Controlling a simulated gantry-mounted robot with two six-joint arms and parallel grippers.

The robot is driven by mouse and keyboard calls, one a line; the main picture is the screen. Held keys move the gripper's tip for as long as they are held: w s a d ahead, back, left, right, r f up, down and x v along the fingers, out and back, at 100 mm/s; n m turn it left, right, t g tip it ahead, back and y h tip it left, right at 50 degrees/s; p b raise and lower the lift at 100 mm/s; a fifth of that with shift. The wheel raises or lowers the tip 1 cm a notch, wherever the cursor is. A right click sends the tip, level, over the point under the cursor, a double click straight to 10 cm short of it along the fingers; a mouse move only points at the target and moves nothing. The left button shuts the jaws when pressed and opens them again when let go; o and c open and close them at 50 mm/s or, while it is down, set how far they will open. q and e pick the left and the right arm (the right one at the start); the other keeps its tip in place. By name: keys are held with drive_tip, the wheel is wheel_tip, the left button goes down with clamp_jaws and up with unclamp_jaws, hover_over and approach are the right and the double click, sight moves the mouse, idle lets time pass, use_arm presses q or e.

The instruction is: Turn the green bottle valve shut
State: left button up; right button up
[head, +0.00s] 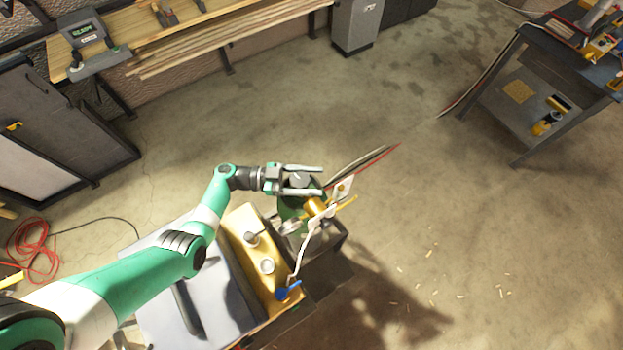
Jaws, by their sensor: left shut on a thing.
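The green bottle (288,205) stands upright beside a yellow box, partly hidden under my left gripper. The valve, a grey round knob (299,180), is on its top. My left gripper (318,180) comes in from the left, with one finger on each side of the knob, and is shut on it. A brass fitting (315,206) and a pale tag (342,188) are just right of the gripper. My right gripper is not in view.
The yellow box (252,255) with round knobs stands below the bottle. A pale hose runs down to a blue piece (287,291). Dark and red cables trail up and right. A workbench (520,85) stands at the far right. The floor between is open.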

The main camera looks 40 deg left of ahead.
use_arm(q)
drive_tip(key=shift+s+d+f+m+g+h+b, duration=0.1)
drive_tip(key=shift+m+g+h+b, duration=0.35)
drive_tip(key=shift+g, duration=0.1)
drive_tip(key=shift+s+d+m+g+h+b, duration=0.1)
drive_tip(key=shift+m+g+h+b, duration=0.25)
drive_tip(key=shift+m+g+b, duration=0.15)
drive_tip(key=o, duration=1.4)
drive_tip(key=shift+c, duration=0.2)
drive_tip(key=shift+a, duration=0.1)
drive_tip(key=b+v, duration=0.2)
drive_tip(key=v, duration=0.9)
drive_tip(key=shift+a, duration=0.25)
